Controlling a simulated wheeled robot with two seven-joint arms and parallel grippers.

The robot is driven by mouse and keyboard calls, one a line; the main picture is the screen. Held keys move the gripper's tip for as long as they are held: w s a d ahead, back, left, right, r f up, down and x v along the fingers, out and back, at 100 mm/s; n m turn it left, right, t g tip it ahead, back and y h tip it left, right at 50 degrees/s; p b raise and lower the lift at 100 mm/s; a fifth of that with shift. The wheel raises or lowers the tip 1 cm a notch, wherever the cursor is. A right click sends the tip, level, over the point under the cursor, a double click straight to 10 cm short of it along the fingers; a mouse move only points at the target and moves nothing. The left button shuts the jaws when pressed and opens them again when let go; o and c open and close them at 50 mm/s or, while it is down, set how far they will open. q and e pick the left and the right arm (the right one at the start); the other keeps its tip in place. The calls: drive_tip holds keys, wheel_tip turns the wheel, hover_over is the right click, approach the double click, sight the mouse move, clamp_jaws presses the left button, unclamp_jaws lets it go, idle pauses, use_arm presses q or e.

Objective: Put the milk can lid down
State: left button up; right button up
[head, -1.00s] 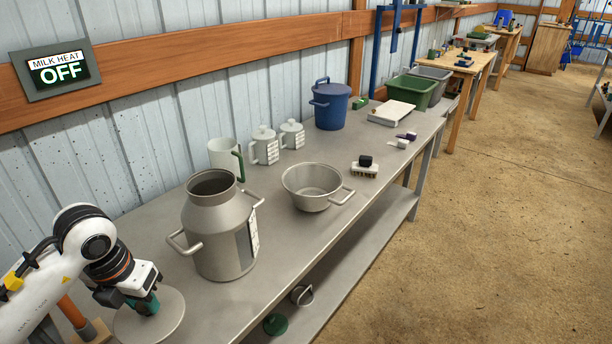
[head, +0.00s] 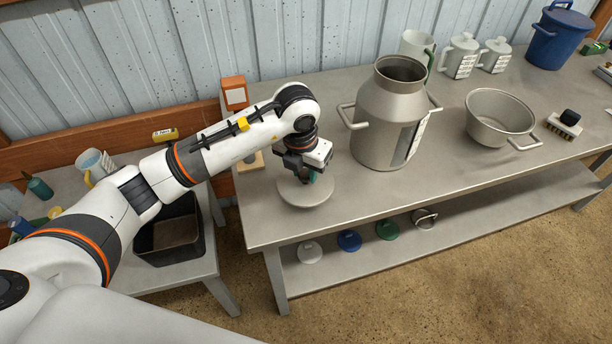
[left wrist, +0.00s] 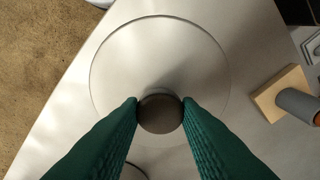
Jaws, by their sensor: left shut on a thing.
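The milk can lid (head: 304,193) is a grey metal disc with a knob, at the left end of the grey table (head: 262,222) in the head view. My left gripper (head: 312,178) is above it, shut on its knob; the lid also shows in the left wrist view (left wrist: 160,60), with the knob between the green fingers (left wrist: 160,115). The lid is level and very close to the tabletop; I cannot tell whether it touches. The milk can (head: 388,118) stands upright and open to the right of the lid. My right gripper is not in view.
A wooden block with a grey cylinder (left wrist: 299,104) stands near the lid. A metal basin (head: 499,118) and a brush (head: 564,123) are further right. Several small lids (head: 349,240) lie on the lower shelf. A black bin (head: 172,238) is on the left table.

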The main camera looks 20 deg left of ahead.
sight(304, 175)
use_arm(q)
wheel_tip(304, 175, down, 3)
drive_tip(key=shift+f, duration=0.1)
drive_tip(key=o, duration=1)
drive_tip(key=shift+r, duration=0.3)
drive_tip(key=r, duration=0.3)
drive_tip(key=s+r, duration=0.1)
drive_tip(key=r, duration=0.7)
drive_tip(key=shift+s+a+r, duration=0.15)
drive_tip(key=shift+s+r, duration=0.1)
drive_tip(key=shift+s, duration=0.15)
